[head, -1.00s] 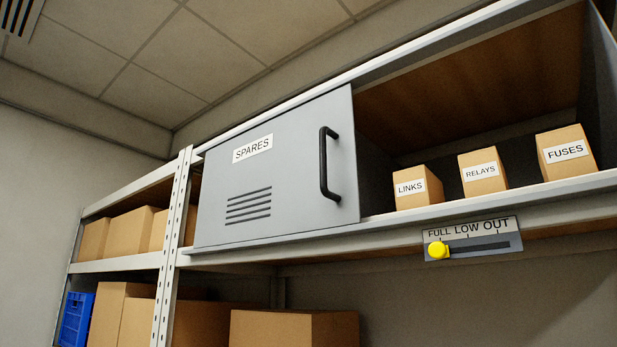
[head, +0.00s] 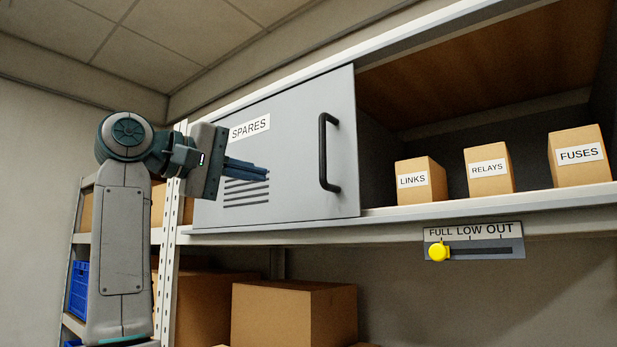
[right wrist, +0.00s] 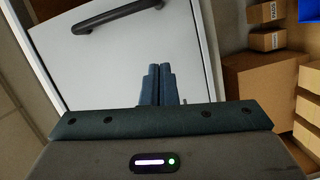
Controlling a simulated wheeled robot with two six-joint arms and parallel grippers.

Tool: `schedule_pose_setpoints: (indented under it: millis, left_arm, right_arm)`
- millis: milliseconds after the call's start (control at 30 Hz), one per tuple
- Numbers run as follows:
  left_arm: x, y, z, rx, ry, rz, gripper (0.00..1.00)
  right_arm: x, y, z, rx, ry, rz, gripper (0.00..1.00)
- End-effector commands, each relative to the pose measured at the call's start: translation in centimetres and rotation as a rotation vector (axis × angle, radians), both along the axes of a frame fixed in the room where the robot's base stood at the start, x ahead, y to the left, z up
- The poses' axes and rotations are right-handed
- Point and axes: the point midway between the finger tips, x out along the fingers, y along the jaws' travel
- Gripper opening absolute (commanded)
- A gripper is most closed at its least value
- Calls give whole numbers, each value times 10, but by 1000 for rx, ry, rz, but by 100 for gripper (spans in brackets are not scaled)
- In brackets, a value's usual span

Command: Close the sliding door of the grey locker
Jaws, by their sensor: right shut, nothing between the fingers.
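The grey sliding door (head: 290,115), labelled SPARES, covers the left part of the grey locker (head: 440,208); the right part is open. Its upright black handle (head: 325,152) is near the door's right edge. My right gripper (head: 266,171) is shut and empty, in front of the door's vent slots and left of the handle. I cannot tell whether it touches the door. In the right wrist view the shut fingers (right wrist: 161,72) point at the pale door panel (right wrist: 120,65), with the handle (right wrist: 115,16) beyond them. My left gripper is out of view.
Boxes labelled LINKS (head: 421,185), RELAYS (head: 489,172) and FUSES (head: 578,157) stand in the open part. A slider plate with a yellow knob (head: 438,251) is below the shelf edge. Larger cartons (head: 292,312) stand underneath. A white rack post (head: 170,250) is at the left.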

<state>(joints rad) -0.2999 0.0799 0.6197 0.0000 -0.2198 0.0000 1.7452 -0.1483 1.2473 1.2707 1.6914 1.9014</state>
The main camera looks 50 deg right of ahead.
Motion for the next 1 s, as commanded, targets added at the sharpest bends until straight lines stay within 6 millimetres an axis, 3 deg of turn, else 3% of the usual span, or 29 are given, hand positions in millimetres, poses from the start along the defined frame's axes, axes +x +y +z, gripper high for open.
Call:
schedule_pose_setpoints:
  millis: [400, 700, 1000]
  left_arm:
    - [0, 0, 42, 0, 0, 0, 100]
    - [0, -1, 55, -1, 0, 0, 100]
    - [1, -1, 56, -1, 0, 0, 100]
  right_arm:
    - [-17, -86, 0, -3, 1, -6, 0]
    - [-48, -84, -9, -2, 2, -2, 0]
    - [-53, -85, -12, -3, 5, -3, 0]
